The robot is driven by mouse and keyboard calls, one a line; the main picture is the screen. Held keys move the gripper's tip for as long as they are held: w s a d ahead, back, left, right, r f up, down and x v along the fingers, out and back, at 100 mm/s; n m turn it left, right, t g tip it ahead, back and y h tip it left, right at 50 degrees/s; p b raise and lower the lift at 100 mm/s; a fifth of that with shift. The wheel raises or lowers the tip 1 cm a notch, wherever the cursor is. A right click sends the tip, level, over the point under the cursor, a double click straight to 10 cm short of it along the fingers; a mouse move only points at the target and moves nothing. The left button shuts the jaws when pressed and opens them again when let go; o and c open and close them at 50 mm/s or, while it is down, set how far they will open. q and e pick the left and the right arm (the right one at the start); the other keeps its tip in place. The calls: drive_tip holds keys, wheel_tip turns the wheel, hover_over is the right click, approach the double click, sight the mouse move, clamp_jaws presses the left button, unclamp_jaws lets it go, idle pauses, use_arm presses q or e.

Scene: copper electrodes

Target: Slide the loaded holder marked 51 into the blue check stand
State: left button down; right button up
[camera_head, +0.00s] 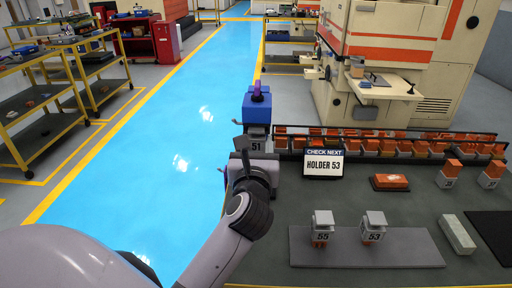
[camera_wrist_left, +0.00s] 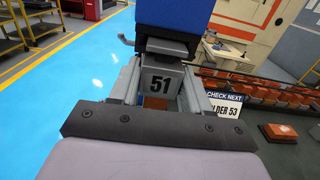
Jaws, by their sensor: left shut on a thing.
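The grey holder marked 51 (camera_head: 256,146) is at the table's far left edge, with its number facing me. My left gripper (camera_head: 252,160) is shut on it; in the left wrist view the holder (camera_wrist_left: 161,84) sits between the two fingers, with an orange copper part (camera_wrist_left: 156,103) low between them. The blue check stand (camera_head: 257,108) with a purple top is directly behind the holder; its blue block (camera_wrist_left: 175,15) also shows at the top of the left wrist view. I cannot tell how far the holder is inside the stand. My right gripper is out of view.
A sign (camera_head: 323,164) reading "CHECK NEXT HOLDER 53" stands right of the gripper. Holders 55 (camera_head: 323,222) and 53 (camera_head: 374,222) stand on a grey plate (camera_head: 410,250). A rack (camera_head: 400,150) of orange pieces runs along the back. An orange block (camera_head: 390,182) lies nearby.

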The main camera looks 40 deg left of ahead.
use_arm(q)
drive_tip(key=shift+x, duration=1.15)
drive_tip(key=shift+p, duration=0.3)
drive_tip(key=shift+c, duration=2.2)
unclamp_jaws()
drive_tip(key=shift+s, duration=0.1)
drive_tip(key=shift+o, duration=0.4)
drive_tip(key=shift+f, duration=0.15)
